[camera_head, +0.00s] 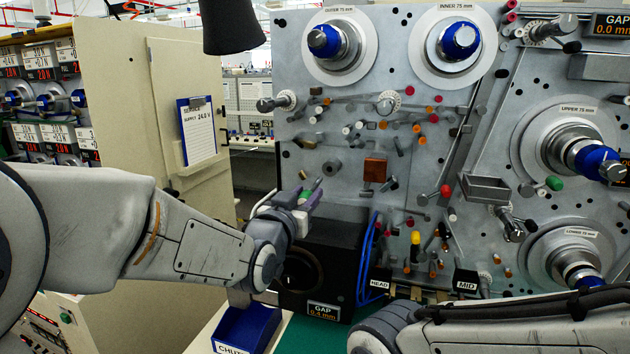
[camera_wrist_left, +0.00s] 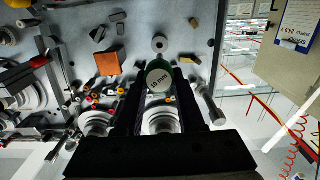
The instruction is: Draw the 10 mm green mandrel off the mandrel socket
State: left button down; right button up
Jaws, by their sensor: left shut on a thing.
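The green mandrel (camera_wrist_left: 158,74), with "10 mm" on its end face, sits between the fingers of my left gripper in the left wrist view. My left gripper (camera_head: 312,195) is shut on it, in front of the grey panel; a little green shows at its tips in the head view. The mandrel's far end is hidden, so I cannot tell whether it touches the mandrel socket. A grey round collar with a dark hole (camera_wrist_left: 160,43) shows just beyond the mandrel; I cannot tell whether it is the socket. My right arm crosses the lower right; its gripper is out of view.
An orange block (camera_head: 375,170) and several pegs and rollers stick out from the panel beside my left gripper. A black box with a "GAP" display (camera_head: 323,312) and a blue chute bin (camera_head: 247,328) stand below. A cream cabinet (camera_head: 120,75) stands left.

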pick_arm(q)
jog(key=shift+b+v, duration=0.5)
jog(key=shift+v, duration=1.45)
